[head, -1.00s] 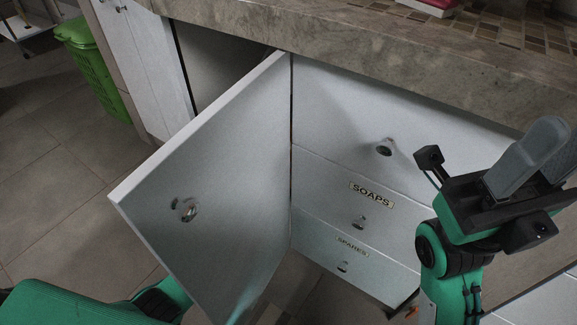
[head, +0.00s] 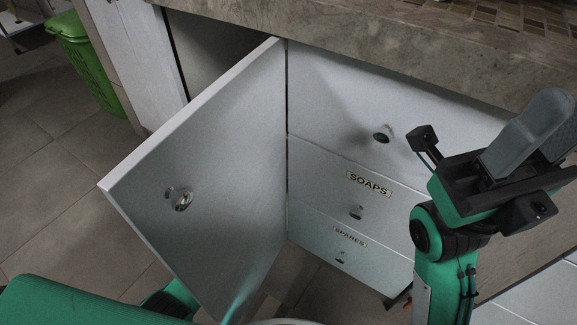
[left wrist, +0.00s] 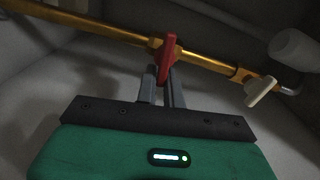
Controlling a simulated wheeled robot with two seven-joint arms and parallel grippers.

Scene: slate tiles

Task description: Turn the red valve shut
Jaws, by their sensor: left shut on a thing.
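The red valve (left wrist: 168,58) sits on a brass pipe (left wrist: 107,30) in the left wrist view, its handle standing across the pipe. My left gripper (left wrist: 164,76) is shut on the red handle, one finger on each side of its lower end. In the head view the left gripper is hidden behind the open white cabinet door (head: 214,150); only parts of my green arm show at the lower left. My right gripper (head: 528,135) is raised at the right of the head view, in front of the counter, and looks empty. Its finger gap is unclear from this angle.
A pale lever (left wrist: 260,92) is on the pipe to the right, near a white rounded part (left wrist: 294,47). Drawers labelled SOAPS (head: 369,184) and SPARES (head: 350,237) are closed beside the open door. The stone counter (head: 350,55) overhangs them. A green bin (head: 88,65) stands at far left.

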